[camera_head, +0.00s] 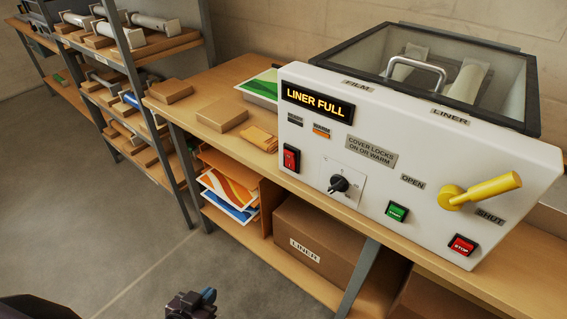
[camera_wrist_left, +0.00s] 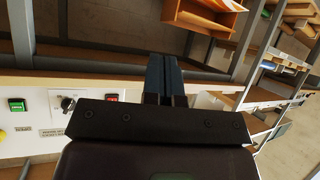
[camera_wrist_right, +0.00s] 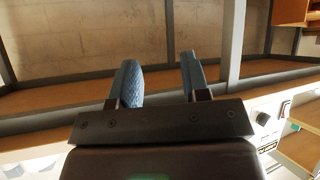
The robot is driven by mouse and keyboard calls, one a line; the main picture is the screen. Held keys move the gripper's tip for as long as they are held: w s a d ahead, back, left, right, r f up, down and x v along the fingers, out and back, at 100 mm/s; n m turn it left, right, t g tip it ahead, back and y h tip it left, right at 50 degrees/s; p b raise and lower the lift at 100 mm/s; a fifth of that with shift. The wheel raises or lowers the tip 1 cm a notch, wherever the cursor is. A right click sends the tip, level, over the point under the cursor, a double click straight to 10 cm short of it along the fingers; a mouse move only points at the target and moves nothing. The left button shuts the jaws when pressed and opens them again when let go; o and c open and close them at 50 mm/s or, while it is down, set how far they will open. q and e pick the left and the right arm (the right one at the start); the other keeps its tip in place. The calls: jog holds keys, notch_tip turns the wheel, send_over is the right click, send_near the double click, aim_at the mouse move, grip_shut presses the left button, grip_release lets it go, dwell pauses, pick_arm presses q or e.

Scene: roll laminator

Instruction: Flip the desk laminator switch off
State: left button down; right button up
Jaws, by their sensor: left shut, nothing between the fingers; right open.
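The white desk laminator (camera_head: 325,110) stands on the bench with its control panel facing me. Its red rocker switch (camera_head: 291,158) is at the panel's left end, below a lit "LINER FULL" display (camera_head: 318,101). I cannot make out which way the rocker is tipped. My left gripper (camera_head: 207,297) is low in the head view, below and left of the switch and apart from it. In the left wrist view its blue fingers (camera_wrist_left: 163,75) are shut together and empty. My right gripper (camera_wrist_right: 160,80) is open and empty in the right wrist view; the head view does not show it.
The panel also has a black dial (camera_head: 339,184), a green button (camera_head: 397,211), a red stop button (camera_head: 462,245) and a yellow lever (camera_head: 480,190).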

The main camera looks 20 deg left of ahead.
pick_arm(q)
jog(key=w+d+r+n+t+h+p, duration=0.2)
jog(key=w+r+n, duration=0.4)
jog(key=r, duration=0.4)
jog(key=w+d+r+n+t+h+p, duration=0.3)
jog(key=w+r+n, duration=0.3)
jog(key=r+n, duration=0.2)
jog(key=shift+w+d+r+t+h, duration=0.15)
jog(key=shift+w+r+t+h, duration=0.15)
jog(key=shift+r+t+h, duration=0.45)
pick_arm(e)
notch_tip(320, 180, up, 6)
jog(key=shift+f, duration=0.1)
pick_arm(q)
jog(key=shift+r, duration=0.1)
pick_arm(e)
jog(key=shift+w, duration=0.15)
